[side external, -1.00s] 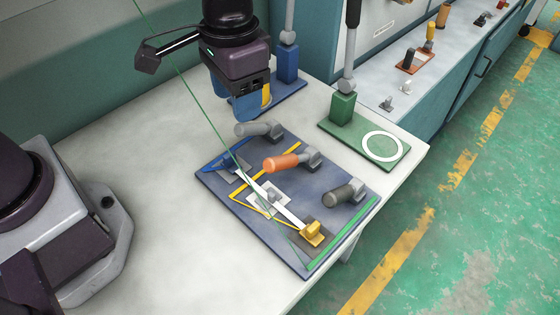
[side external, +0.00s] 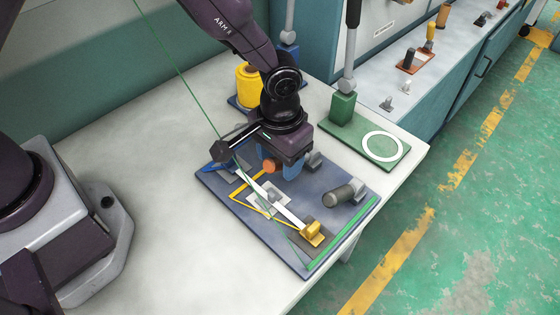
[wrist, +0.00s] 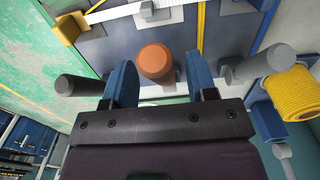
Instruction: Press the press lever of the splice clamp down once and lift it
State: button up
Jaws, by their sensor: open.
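The clamp board (side external: 345,225) is a blue-grey plate on the white table, with a white tape strip (side external: 288,213) across it. Its middle lever has an orange handle (side external: 268,166), which also shows in the wrist view (wrist: 155,62). My gripper (wrist: 157,75) is open, with one blue finger on each side of the orange handle and visible gaps. In the side view my gripper (side external: 290,170) is low over the board and hides most of that lever. Nothing is held. No label shows which lever is the press lever.
A dark grey lever (side external: 345,192) stands on one side of the orange one, and a light grey lever (wrist: 265,62) on the other. A yellow spool (side external: 249,85) is behind my arm. A green base (side external: 375,150) with a white ring stands at the right. The table's left part is clear.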

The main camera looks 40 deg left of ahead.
jog(key=shift+f, duration=0.95)
jog(key=shift+c, duration=0.2)
grip_shut()
